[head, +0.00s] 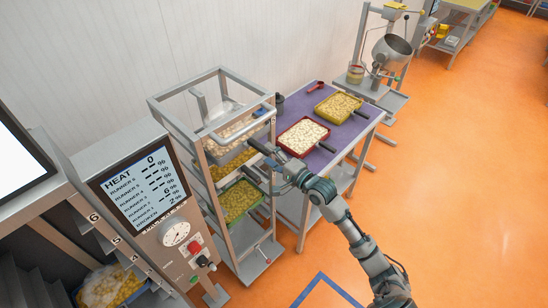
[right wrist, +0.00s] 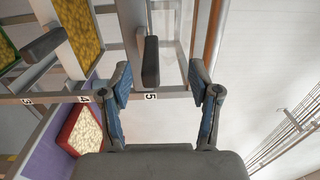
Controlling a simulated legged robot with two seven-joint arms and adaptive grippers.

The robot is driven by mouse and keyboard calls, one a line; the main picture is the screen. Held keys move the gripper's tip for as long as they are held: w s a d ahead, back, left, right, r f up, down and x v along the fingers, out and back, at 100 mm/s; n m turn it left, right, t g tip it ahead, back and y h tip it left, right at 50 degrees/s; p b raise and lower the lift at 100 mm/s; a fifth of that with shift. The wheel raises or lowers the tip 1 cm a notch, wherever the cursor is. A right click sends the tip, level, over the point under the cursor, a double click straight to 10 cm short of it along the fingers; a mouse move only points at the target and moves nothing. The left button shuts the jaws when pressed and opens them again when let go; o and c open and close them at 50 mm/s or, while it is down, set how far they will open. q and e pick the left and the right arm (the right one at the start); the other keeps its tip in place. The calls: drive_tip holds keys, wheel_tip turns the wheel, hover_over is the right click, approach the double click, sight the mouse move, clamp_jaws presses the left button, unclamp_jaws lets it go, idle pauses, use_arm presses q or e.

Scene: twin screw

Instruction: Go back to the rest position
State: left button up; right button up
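My right gripper (head: 272,168) is at the right side of the metal rack (head: 222,165), its arm coming in from the lower right. In the right wrist view the two blue-padded fingers of my right gripper (right wrist: 160,80) are spread wide with nothing gripped. A dark tray handle (right wrist: 150,62) points toward the gap between the fingertips; I cannot tell how far off it is. In the head view a dark handle (head: 259,146) sticks out of the rack close to the gripper. My left gripper is not in view.
The rack holds trays of pale and yellow pieces, with a green tray (head: 238,200) lower down. A purple table (head: 335,150) carries a red tray (head: 303,137) and a yellow-green tray (head: 338,107). A control panel (head: 140,190) stands left. Orange floor (head: 450,200) is clear at right.

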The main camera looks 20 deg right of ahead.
drive_tip(key=shift+s+a, duration=0.3)
drive_tip(key=shift+s, duration=0.35)
